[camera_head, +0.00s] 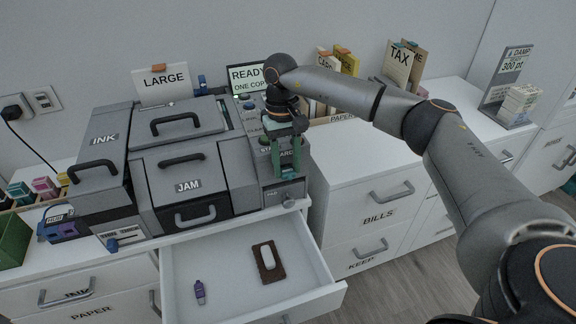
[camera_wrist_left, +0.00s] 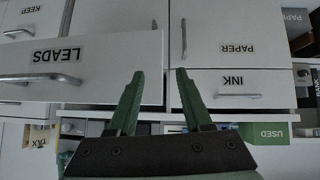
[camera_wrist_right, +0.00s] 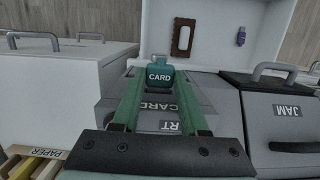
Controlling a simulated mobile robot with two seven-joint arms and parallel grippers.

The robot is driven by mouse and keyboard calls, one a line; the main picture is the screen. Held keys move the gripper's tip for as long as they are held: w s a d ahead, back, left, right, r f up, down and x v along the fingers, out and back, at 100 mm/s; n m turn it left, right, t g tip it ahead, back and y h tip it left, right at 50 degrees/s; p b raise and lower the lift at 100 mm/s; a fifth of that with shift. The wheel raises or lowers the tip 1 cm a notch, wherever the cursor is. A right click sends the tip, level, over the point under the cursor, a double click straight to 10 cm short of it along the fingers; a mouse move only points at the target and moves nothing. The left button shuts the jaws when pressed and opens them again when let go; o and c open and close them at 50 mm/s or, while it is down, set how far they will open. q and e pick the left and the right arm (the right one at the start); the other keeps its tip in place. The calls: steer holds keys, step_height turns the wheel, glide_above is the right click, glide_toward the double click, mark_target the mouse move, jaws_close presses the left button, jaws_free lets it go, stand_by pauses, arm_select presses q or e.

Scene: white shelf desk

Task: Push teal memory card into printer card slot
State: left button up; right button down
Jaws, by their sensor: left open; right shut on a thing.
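The teal memory card (camera_wrist_right: 160,76), labelled CARD, is between the fingertips of my right gripper (camera_wrist_right: 158,84) in the right wrist view. The right gripper (camera_head: 287,171) is shut on it and points down over the right-hand panel of the grey printer (camera_head: 238,165) in the head view. A CARD label (camera_wrist_right: 158,106) shows on the printer between the fingers. The slot opening is hidden, and I cannot tell whether the card touches it. My left gripper (camera_wrist_left: 159,74) is open and empty, facing the cabinet fronts in the left wrist view; it is outside the head view.
An open white drawer (camera_head: 215,255) below the printer holds a brown pad with a white item (camera_head: 268,262) and a small purple stick (camera_head: 199,291). White cabinets (camera_head: 365,185) stand at the right. A green bin (camera_head: 12,240) and ink boxes sit at the left.

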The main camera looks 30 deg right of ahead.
steer(key=shift+w+d, duration=0.1)
steer(key=shift+w, duration=0.15)
steer(key=shift+c, duration=1.8)
jaws_free()
steer(key=shift+r, duration=0.1)
steer(key=r, duration=0.4)
steer(key=w+r, duration=0.1)
steer(key=r, duration=0.3)
steer(key=w+r+p, duration=0.1)
steer(key=r, duration=0.3)
steer(key=shift+d+r, duration=0.15)
